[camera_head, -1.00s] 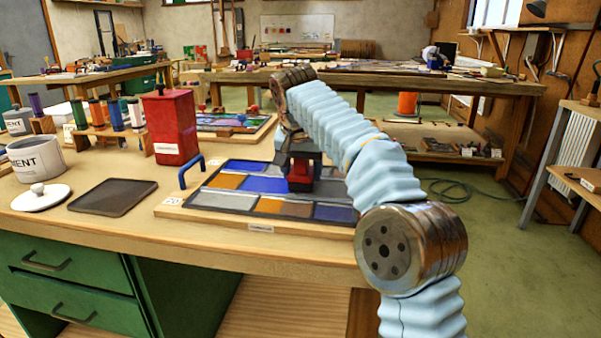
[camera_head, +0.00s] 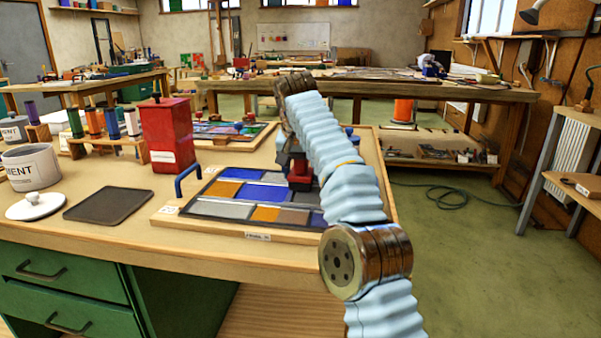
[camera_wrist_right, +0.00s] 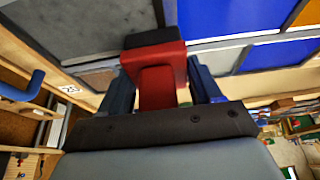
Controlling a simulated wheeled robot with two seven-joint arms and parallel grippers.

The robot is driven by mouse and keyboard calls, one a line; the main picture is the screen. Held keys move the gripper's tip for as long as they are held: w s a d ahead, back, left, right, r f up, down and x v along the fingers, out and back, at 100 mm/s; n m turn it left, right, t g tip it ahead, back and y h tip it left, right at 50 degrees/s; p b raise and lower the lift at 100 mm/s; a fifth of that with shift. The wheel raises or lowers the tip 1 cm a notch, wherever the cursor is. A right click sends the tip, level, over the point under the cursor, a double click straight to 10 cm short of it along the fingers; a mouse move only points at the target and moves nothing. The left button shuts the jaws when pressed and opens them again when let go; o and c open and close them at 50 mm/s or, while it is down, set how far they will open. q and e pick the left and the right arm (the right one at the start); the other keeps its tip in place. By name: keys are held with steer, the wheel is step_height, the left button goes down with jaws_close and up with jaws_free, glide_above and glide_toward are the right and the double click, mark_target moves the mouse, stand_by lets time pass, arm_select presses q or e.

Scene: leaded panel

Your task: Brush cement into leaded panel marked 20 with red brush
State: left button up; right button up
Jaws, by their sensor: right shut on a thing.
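The leaded panel (camera_head: 233,190) lies flat in a wooden frame on the workbench, with blue, amber and grey panes between dark lines. A small tag on its near edge (camera_head: 257,237) is too small to read surely. My right gripper (camera_head: 297,167) is over the panel's right part, shut on a red brush (camera_head: 300,181). In the right wrist view the red brush (camera_wrist_right: 157,88) sits between the blue fingers, its dark end against or just over the panel's panes (camera_wrist_right: 215,18). I cannot tell whether it touches. My left gripper is not in view.
An open cement tub (camera_head: 33,168), its white lid (camera_head: 37,206) and a dark tray (camera_head: 108,205) stand at left. A blue handle (camera_head: 188,178) rises at the panel's left.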

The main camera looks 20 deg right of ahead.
mark_target(277, 191)
steer(key=shift+w+a, duration=0.1)
steer(key=shift+a, duration=2.85)
steer(key=shift+s+a+f+b, duration=0.2)
steer(key=shift+s+a+b, duration=0.35)
steer(key=shift+s+b, duration=0.4)
steer(key=shift+s+a+b, duration=0.15)
steer(key=shift+b, duration=0.25)
steer(key=shift+s+a+r, duration=0.1)
steer(key=shift+s+r, duration=0.05)
steer(key=shift+s, duration=0.05)
